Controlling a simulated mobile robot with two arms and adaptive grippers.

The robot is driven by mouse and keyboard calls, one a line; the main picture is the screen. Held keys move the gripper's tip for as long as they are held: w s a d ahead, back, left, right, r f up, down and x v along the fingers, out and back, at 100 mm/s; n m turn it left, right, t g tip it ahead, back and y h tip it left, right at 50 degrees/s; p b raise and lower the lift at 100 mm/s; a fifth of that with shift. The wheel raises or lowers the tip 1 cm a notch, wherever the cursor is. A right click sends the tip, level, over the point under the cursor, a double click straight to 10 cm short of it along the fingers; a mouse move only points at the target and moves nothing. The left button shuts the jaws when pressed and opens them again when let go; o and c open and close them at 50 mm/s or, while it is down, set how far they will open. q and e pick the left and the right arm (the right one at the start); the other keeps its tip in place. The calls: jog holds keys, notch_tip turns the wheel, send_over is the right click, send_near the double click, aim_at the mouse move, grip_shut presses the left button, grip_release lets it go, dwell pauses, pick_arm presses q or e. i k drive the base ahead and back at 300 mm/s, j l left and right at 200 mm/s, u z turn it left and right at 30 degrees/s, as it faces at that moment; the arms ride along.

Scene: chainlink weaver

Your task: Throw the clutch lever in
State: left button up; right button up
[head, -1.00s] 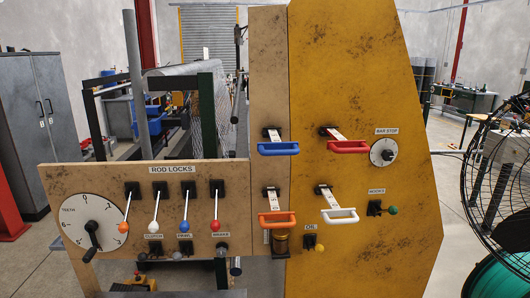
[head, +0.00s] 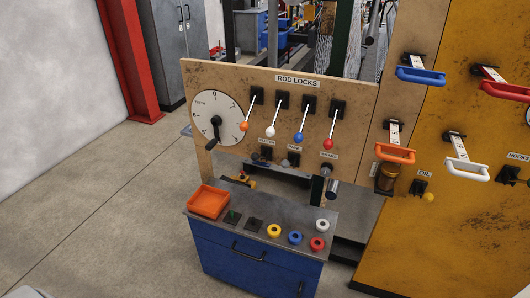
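The wooden panel (head: 228,80) headed ROD LOCKS stands in the upper middle of the head view. Its lower row has small labels, hard to read now; the left one, CLUTCH (head: 266,141), sits over a small dark lever mount (head: 265,154). The lever there is short and points towards me, and its exact position is too small to tell. Similar mounts sit under the PAWL label (head: 294,147) and the BRAKE label (head: 328,155). Neither of my grippers is in view.
Above hang four rod-lock levers with orange (head: 244,126), white (head: 270,132), blue (head: 298,138) and red (head: 331,144) knobs. A dial (head: 205,105) is left of them. A blue cabinet (head: 235,250) with an orange tray (head: 208,203) stands below. The floor at left is clear.

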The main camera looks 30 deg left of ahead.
aim_at(254, 157)
jog(key=i+j, duration=0.1)
jog(key=j, duration=0.3)
jog(key=i+j, duration=0.1)
jog(key=j, duration=0.25)
jog(key=i+j+u, duration=0.1)
jog(key=j, duration=0.3)
jog(key=i+j, duration=0.15)
jog(key=j, duration=0.2)
